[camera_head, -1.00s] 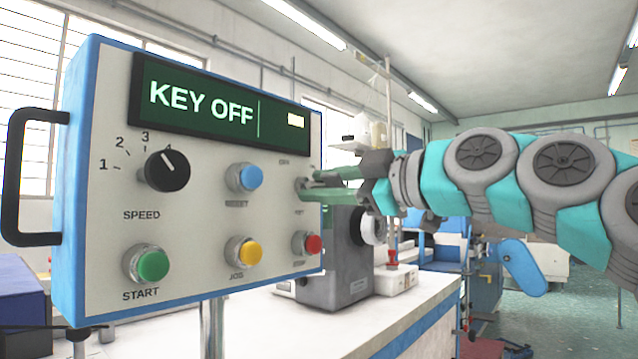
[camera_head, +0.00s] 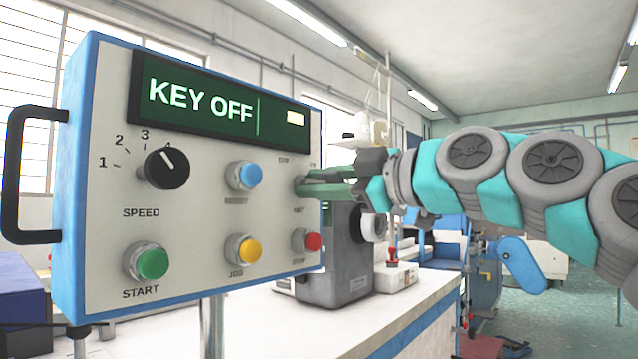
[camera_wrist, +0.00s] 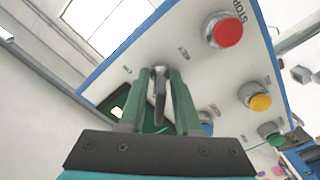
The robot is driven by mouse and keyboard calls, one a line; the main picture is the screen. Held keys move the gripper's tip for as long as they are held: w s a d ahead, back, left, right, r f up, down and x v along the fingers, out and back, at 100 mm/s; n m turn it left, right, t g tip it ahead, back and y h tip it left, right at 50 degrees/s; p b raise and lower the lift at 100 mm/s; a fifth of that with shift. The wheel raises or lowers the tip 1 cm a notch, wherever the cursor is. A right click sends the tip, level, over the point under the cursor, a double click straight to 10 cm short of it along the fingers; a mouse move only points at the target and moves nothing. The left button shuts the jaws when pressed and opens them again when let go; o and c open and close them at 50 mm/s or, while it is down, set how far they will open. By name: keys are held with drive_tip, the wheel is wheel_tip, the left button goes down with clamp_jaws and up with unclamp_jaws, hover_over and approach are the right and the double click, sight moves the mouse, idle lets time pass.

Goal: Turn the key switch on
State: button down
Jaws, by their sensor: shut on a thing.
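The control box (camera_head: 108,222) has a white face, a blue rim and a dark display (camera_head: 222,105) that reads "KEY OFF". The key switch (camera_head: 301,186) sits at the right of the face, and my gripper (camera_head: 308,185) reaches it from the right. In the wrist view, the green fingers of my gripper (camera_wrist: 160,98) are shut on the thin dark key (camera_wrist: 160,94), which stands on edge between them. The fingers hide most of the key in the head view.
Near the switch are a blue button (camera_head: 250,176), a red button (camera_head: 313,242), a yellow button (camera_head: 250,251), a green button (camera_head: 152,263) and a black speed knob (camera_head: 167,168). A grey machine (camera_head: 338,265) stands on the white table (camera_head: 400,318) behind. The space left of the box's handle (camera_head: 12,180) is partly open.

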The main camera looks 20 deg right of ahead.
drive_tip(key=shift+f+m, duration=0.1)
drive_tip(key=shift+m, duration=0.3)
drive_tip(key=m, duration=0.3)
drive_tip(key=shift+m, duration=0.3)
drive_tip(key=m, duration=0.4)
drive_tip(key=shift+m, duration=0.3)
drive_tip(key=m+p, duration=0.2)
drive_tip(key=m, duration=0.4)
drive_tip(key=shift+a+m+p, duration=0.1)
drive_tip(key=shift+m+p, duration=0.65)
drive_tip(key=shift+m, duration=0.65)
drive_tip(key=c, duration=1)
unclamp_jaws()
drive_tip(key=shift+o, duration=0.2)
